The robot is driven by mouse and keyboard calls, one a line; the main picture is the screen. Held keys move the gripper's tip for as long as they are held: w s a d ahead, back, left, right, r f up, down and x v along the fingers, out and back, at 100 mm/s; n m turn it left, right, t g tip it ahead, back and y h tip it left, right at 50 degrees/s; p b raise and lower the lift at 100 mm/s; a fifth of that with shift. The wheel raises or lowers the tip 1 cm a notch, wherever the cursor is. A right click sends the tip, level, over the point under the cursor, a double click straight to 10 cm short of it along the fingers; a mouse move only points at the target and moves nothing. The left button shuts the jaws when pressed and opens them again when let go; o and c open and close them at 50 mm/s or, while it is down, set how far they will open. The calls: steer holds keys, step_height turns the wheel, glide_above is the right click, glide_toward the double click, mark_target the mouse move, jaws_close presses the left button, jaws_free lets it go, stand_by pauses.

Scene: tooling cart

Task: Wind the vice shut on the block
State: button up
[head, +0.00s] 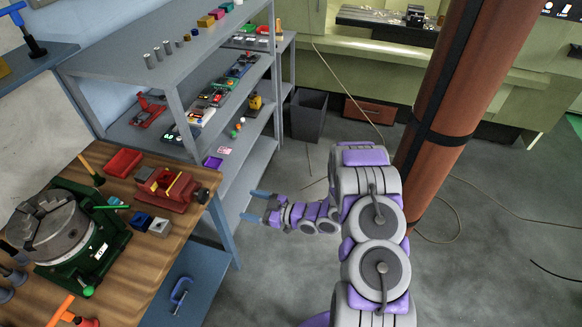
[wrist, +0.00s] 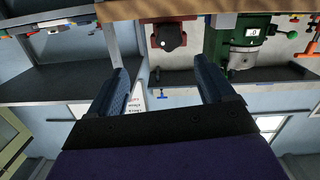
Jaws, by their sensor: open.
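How tightly the jaws close on the block cannot be told. A dark round knob (head: 201,195) is at the vice's right end, near the bench edge. My gripper (head: 254,205) is open and empty, to the right of the vice and apart from it, its blue fingers pointing left. In the upside-down wrist view, the vice (wrist: 152,36) and its dark knob (wrist: 171,38) show at the top, beyond and between the open fingers (wrist: 163,74).
A green-based machine with a grey chuck (head: 48,228) stands left on the bench. A red tray (head: 123,162) and small blue and grey blocks (head: 159,227) lie near the vice. Grey shelving (head: 165,62) stands behind; a brown pillar (head: 450,80) rises on the right.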

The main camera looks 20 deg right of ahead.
steer(key=w+d+r+h, duration=0.2)
steer(key=w+d+h, duration=0.3)
steer(key=d+h, duration=0.15)
steer(key=s+d+r+m+g+h, duration=0.2)
steer(key=d+r+m+h, duration=0.1)
steer(key=d+r+h, duration=0.3)
steer(key=shift+d+r, duration=0.8)
steer(key=shift+r, duration=0.05)
steer(key=shift+s+r, duration=0.1)
